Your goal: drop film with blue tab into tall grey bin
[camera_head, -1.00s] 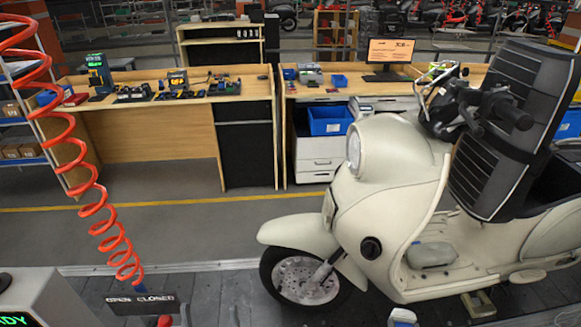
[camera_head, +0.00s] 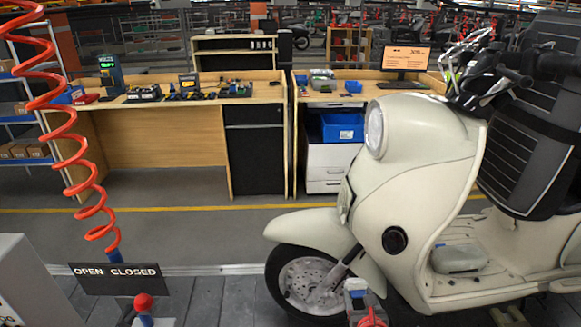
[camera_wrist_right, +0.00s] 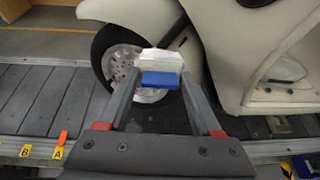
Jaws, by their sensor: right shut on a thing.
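The film (camera_wrist_right: 160,62) is a small whitish, crumpled-looking piece with a blue tab (camera_wrist_right: 161,79). My right gripper (camera_wrist_right: 160,85) is shut on it in the right wrist view, with the piece between its two fingertips. In the head view my right gripper (camera_head: 362,308) shows at the bottom edge, in front of the scooter's front wheel, with the film (camera_head: 355,285) at its tip. My left gripper is not in view.
A cream scooter (camera_head: 420,170) stands on the slat conveyor (camera_head: 220,295). An "OPEN CLOSED" sign (camera_head: 117,270) and a red-knobbed lever (camera_head: 143,302) are front left, beside a grey box (camera_head: 35,280). A red coiled hose (camera_head: 85,170) hangs at left. Workbenches (camera_head: 150,150) stand behind.

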